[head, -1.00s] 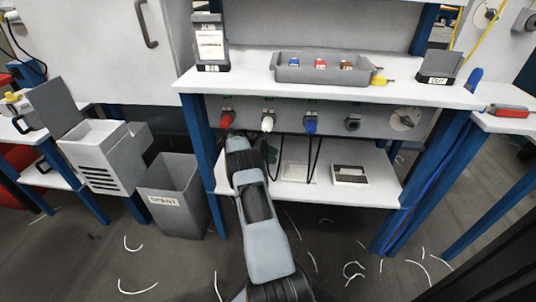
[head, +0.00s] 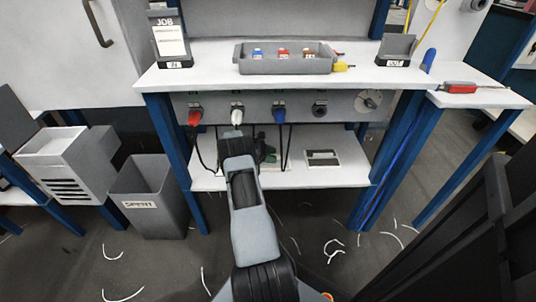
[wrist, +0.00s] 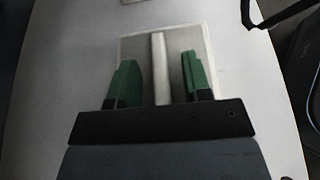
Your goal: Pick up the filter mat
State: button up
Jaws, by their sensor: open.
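A flat pale-rimmed rectangle with grey panels and a white strip down its middle, apparently the filter mat (wrist: 161,65), lies on a pale surface in the wrist view. My gripper (wrist: 158,60) is open, with one green finger on each side of the white strip. Both fingers appear over the mat; whether they touch it cannot be told. In the head view my gripper (head: 266,152) reaches in under the hose panel, its fingers partly hidden.
A dark framed piece (head: 322,158) lies to the right on the shelf. Blue legs flank the shelf. A grey SPENT bin (head: 150,203) stands left.

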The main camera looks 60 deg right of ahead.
grip_shut()
dwell(0.5)
